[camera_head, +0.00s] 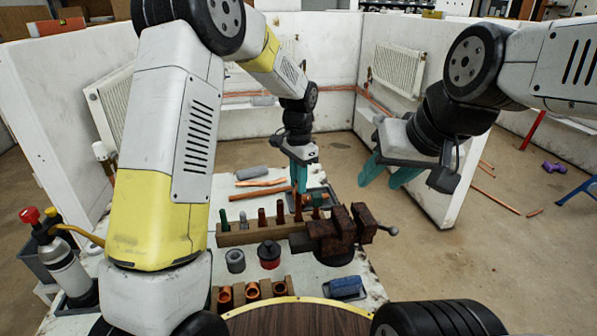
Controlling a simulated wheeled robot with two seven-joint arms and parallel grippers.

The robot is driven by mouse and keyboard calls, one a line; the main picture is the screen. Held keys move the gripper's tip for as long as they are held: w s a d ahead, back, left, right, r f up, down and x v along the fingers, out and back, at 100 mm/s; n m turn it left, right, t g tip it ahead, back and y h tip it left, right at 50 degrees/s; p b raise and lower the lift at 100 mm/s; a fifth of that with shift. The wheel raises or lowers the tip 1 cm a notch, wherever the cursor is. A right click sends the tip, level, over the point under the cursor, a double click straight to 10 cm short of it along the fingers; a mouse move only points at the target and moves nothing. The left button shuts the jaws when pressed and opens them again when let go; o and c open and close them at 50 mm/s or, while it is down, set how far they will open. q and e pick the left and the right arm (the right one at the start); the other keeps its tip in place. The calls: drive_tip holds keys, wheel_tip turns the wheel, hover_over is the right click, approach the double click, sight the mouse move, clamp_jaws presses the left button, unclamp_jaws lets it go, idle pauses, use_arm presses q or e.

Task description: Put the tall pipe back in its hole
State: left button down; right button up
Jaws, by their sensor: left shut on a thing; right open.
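My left gripper (299,180) points down above the far right part of a wooden rack (240,237). Its teal fingers are shut on a thin copper-coloured piece, seemingly the tall pipe (298,207), whose upper part the fingers hide. The pipe's lower end is at the rack, but I cannot tell whether it is in a hole or just over one. Several other short pieces stand in the rack, among them a copper one (262,217) and a green one (225,222). My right gripper (388,178) is open and empty, in the air to the right of the bench.
A rusty vise (335,236) stands at the right end of the rack. A red and black can (269,255) and a grey ring-shaped piece (235,261) stand in front. A blue item (345,287) lies front right. Loose copper strips (258,190) lie behind the rack.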

use_arm(q)
drive_tip(key=shift+f, duration=0.25)
drive_tip(key=shift+f, duration=1.35)
drive_tip(key=shift+f, duration=0.35)
drive_tip(key=c, duration=1.2)
unclamp_jaws()
drive_tip(key=shift+c, duration=0.2)
drive_tip(key=shift+r, duration=0.1)
